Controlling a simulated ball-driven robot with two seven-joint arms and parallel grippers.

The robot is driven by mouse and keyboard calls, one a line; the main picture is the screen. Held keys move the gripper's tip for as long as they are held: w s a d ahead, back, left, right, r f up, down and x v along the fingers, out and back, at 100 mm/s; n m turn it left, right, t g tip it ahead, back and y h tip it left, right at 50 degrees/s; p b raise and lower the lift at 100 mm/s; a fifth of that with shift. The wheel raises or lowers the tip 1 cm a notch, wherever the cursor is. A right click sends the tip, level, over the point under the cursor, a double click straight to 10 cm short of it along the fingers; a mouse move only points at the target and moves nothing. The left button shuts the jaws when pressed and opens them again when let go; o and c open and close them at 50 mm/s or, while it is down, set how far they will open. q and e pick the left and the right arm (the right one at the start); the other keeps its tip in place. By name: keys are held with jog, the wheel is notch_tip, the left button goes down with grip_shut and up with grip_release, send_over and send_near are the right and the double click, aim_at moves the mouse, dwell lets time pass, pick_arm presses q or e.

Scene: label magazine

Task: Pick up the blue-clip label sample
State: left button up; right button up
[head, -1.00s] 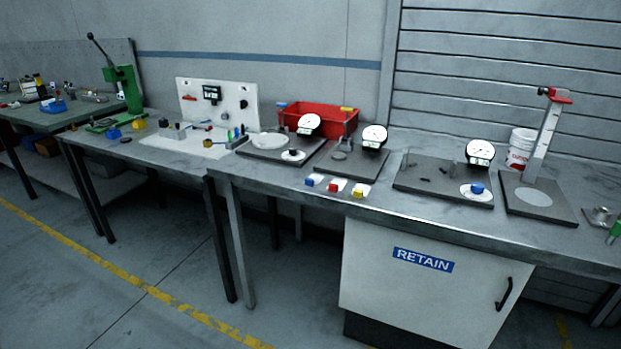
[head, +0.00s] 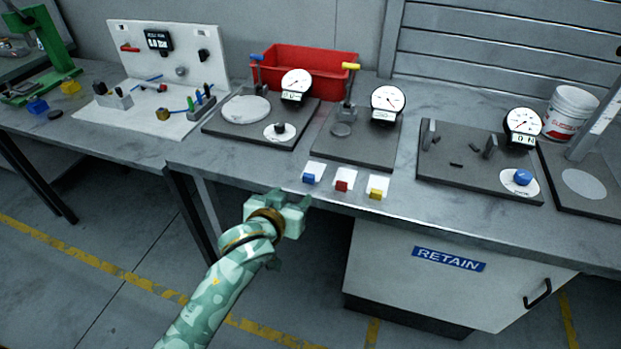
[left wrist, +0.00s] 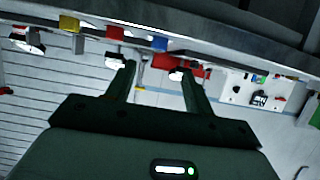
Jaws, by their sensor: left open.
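The blue-clip label sample (head: 309,178) is a small white card with a blue clip at its front, lying near the front edge of the bench (head: 240,172). It is the leftmost in a row with a red-clip sample (head: 342,186) and a yellow-clip sample (head: 376,193). My left gripper (head: 293,198) is open and empty, just in front of the bench edge, close to the blue clip and apart from it. In the left wrist view the blue clip (left wrist: 159,44) shows beyond and between the two open fingers (left wrist: 157,72). My right gripper is not in view.
Dial gauges on dark plates (head: 357,150) stand behind the samples, with a red bin (head: 305,65) at the back. A blue knob (head: 523,177) sits on a plate to the right. A RETAIN cabinet (head: 400,275) is below the bench.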

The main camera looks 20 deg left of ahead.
pick_arm(q)
jog(key=b, duration=0.2)
send_near(308, 178)
jog(key=x, duration=0.3)
jog(key=shift+w+a+f, duration=0.1)
jog(key=shift+f, duration=0.25)
jog(key=shift+w+f, duration=0.1)
jog(key=shift+w, duration=0.4)
jog(key=b+x, duration=0.2)
jog(key=x, duration=0.2)
jog(key=shift+w, duration=0.4)
jog(key=shift+c, duration=0.6)
jog(key=c, duration=0.9)
